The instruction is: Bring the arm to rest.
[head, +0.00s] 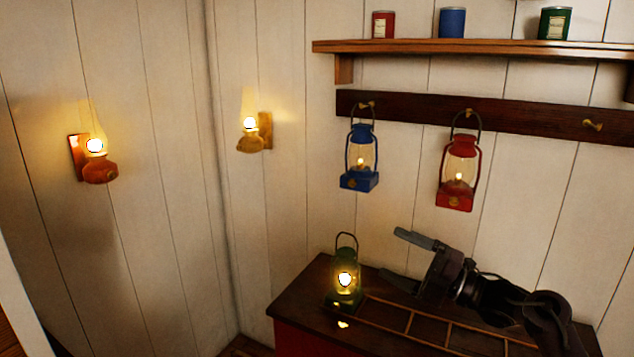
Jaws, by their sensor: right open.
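My right gripper (401,258) is open and empty. It is above the dark cabinet top, to the right of a lit green lantern (346,276) and apart from it. The green lantern stands upright at the cabinet's left end. A blue lantern (360,178) and a red lantern (458,190) hang by their handles from the dark peg rail on the wall, above my gripper. My right arm comes in from the lower right. My left gripper is not in view.
The cabinet top (295,296) has a divided frame (390,320) on it. The peg rail (410,113) has a free peg (592,125) at right. A shelf (480,48) above holds red, blue and green cans. Two lit wall lamps hang at left, (101,171) being the orange one.

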